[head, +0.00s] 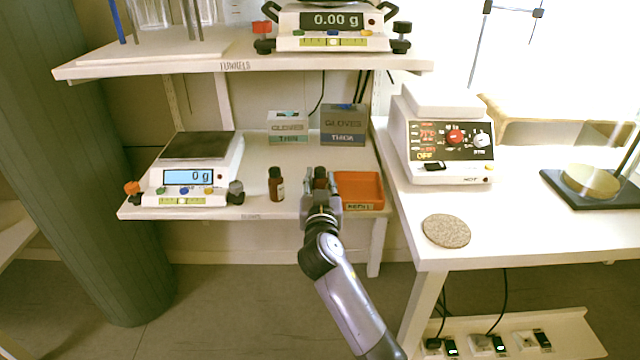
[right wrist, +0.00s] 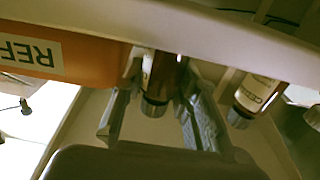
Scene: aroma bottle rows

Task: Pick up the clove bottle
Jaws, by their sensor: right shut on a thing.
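Two small brown bottles with dark caps are at the front of the middle shelf board. One brown bottle (head: 320,178) is between the fingers of my right gripper (head: 321,191), which is shut on it. The right wrist view shows this held bottle (right wrist: 157,84) between the two fingers (right wrist: 155,115). The other brown bottle (head: 276,184) stands upright to the left, apart from the gripper. It also shows at the right of the right wrist view (right wrist: 252,97). I cannot read either label, so I cannot tell which is clove. My left gripper is not in view.
An orange tray (head: 360,205) sits just right of the held bottle. A scale (head: 195,170) stands at the left of the shelf, and two glove boxes (head: 288,126) (head: 343,124) at the back. An upper shelf (head: 240,67) is above. A hot plate (head: 445,135) stands on the right table.

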